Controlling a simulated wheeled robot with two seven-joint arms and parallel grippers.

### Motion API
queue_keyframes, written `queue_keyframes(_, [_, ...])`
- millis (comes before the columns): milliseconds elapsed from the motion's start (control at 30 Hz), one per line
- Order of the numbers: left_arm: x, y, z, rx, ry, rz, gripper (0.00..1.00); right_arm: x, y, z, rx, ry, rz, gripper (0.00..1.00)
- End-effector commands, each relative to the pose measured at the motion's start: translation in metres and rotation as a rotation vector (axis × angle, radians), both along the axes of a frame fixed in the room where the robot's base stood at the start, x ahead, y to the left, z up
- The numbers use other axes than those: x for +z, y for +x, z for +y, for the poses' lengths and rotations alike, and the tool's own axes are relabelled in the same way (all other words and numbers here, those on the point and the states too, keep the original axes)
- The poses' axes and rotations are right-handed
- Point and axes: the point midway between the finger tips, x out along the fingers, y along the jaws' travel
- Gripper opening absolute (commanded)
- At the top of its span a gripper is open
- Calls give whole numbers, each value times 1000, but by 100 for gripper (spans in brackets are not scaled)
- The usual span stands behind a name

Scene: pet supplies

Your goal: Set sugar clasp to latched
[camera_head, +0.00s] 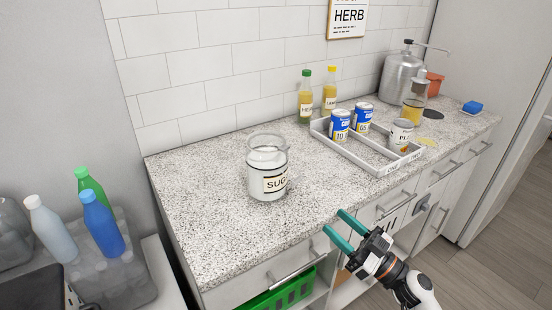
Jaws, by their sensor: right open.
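The sugar jar (266,187) is a clear glass jar with white contents and a label reading "SUG". It stands upright on the speckled counter (215,225), left of the tray. Its clasp is too small to make out, so I cannot tell whether it is latched. My right gripper (334,222) has teal fingers and is open and empty. It is at the counter's front edge, to the lower right of the jar and apart from it. My left gripper is not in view.
A white divided tray (352,155) holds several cans right of the jar. Two bottles (305,97) stand behind it. A metal dispenser (402,78) is at the far right end. Drawer handles (297,270) project below the counter edge. Counter around the jar is clear.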

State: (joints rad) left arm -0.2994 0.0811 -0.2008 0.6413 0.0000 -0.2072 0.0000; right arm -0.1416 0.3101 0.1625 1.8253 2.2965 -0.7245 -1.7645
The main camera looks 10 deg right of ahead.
Motion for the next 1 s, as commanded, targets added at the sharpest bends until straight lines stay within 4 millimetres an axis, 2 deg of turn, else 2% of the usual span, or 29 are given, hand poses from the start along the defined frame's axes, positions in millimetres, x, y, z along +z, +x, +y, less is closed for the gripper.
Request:
queue_keyframes(33, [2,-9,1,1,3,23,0,5,-1,-2,4,3,-10,49])
queue_keyframes(133, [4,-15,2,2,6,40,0,10,1,-1,7,6,-22,49])
queue_keyframes(267, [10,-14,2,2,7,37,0,17,13,8,9,8,-23,49])
queue_keyframes(700, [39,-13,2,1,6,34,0,47,74,55,8,8,-21,49])
queue_keyframes(1000, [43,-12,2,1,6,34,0,51,87,65,7,7,-19,49])
